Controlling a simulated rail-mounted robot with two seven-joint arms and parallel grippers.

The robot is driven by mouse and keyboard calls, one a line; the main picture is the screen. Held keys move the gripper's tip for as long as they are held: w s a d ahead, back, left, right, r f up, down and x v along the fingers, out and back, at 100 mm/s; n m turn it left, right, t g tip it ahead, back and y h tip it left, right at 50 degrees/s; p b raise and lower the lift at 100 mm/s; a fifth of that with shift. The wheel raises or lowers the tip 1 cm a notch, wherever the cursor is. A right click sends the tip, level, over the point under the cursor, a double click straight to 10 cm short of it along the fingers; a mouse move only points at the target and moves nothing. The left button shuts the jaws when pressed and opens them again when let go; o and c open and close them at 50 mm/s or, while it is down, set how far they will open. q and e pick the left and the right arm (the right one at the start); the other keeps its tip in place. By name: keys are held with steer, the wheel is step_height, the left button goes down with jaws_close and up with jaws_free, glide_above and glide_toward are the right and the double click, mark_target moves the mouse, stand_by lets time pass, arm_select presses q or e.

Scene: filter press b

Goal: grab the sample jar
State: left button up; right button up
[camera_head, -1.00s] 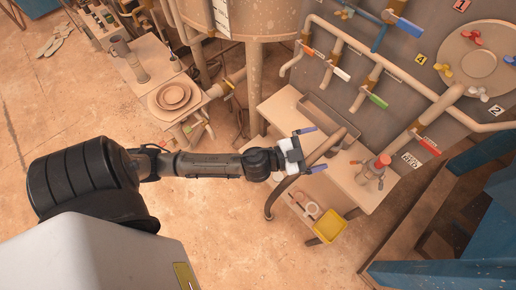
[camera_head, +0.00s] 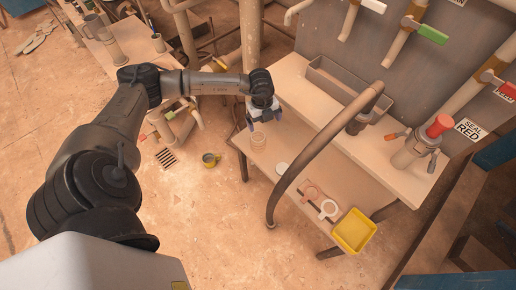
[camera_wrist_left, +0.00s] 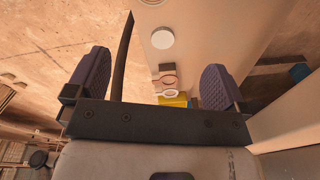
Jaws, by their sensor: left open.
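A small pale round jar (camera_head: 258,140), seemingly the sample jar, stands upright on the low shelf (camera_head: 240,141) at the left end of the bench. My left gripper (camera_head: 257,121) is just beyond it in the head view, pointing down, its dark fingers spread and nothing held. In the left wrist view the gripper (camera_wrist_left: 155,82) also shows wide open. The jar cannot be made out in that view. A white disc (camera_head: 282,169), perhaps a lid, lies on the shelf and also shows in the left wrist view (camera_wrist_left: 162,38). My right gripper is not in view.
A thick curved hose (camera_head: 322,142) crosses in front of the bench. An orange ring (camera_head: 309,190), a white ring (camera_head: 328,208) and a yellow tray (camera_head: 354,231) lie along the shelf. A grey trough (camera_head: 340,85) sits above.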

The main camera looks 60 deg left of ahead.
mark_target(259, 130)
arm_select(q)
steer(key=shift+n+g+y, duration=0.3)
steer(key=shift+y, duration=0.2)
steer(key=shift+s+a+f+b, duration=0.1)
steer(key=shift+a+f+b, duration=0.45)
steer(key=shift+f, duration=1)
steer(key=shift+s+a+f+b, duration=0.1)
steer(key=shift+a+f+b, duration=0.4)
steer(key=shift+f, duration=1.05)
steer(key=shift+s+a+f+b, duration=0.1)
steer(key=shift+a+f+b, duration=0.2)
steer(key=shift+f+b, duration=0.85)
step_height(259, 130, down, 6)
steer(key=shift+s+r+b, duration=0.15)
steer(key=shift+b, duration=0.9)
steer(key=shift+c, duration=0.4)
steer(key=shift+c, duration=0.8)
steer(key=c, duration=0.7)
steer(key=shift+c, duration=0.7)
